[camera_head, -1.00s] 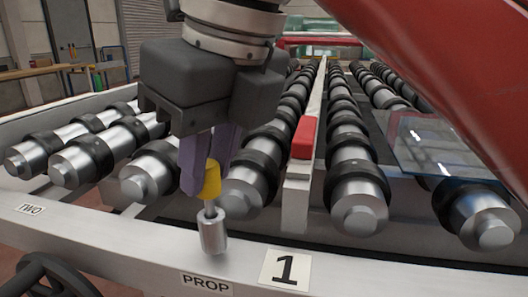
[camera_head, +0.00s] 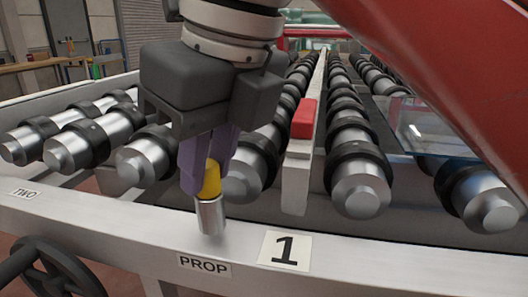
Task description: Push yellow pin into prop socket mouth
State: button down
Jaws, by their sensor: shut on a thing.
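My gripper (camera_head: 207,178) is shut on the yellow pin (camera_head: 211,180), with its purple fingers on either side of the pin's yellow head. The prop socket (camera_head: 211,216) is a short silver cylinder standing on the front rail, behind the PROP label (camera_head: 204,265). The yellow head sits right at the top of the socket. The pin's metal shank no longer shows and the socket mouth is hidden under the head. I cannot tell whether a thin gap is left between head and socket.
A red block (camera_head: 304,118) sits on a divider bar, and a glass sheet (camera_head: 437,135) lies at right. A black handwheel (camera_head: 50,272) is at lower left.

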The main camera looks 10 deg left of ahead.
jog(key=c, duration=1.2)
grip_release()
jog(key=shift+o, duration=0.2)
jog(key=p+v, duration=0.3)
jog(key=v, duration=0.4)
jog(key=shift+r+p, duration=0.3)
jog(key=shift+r, duration=0.05)
jog(key=shift+s+d, duration=0.1)
jog(key=shift+d, duration=0.05)
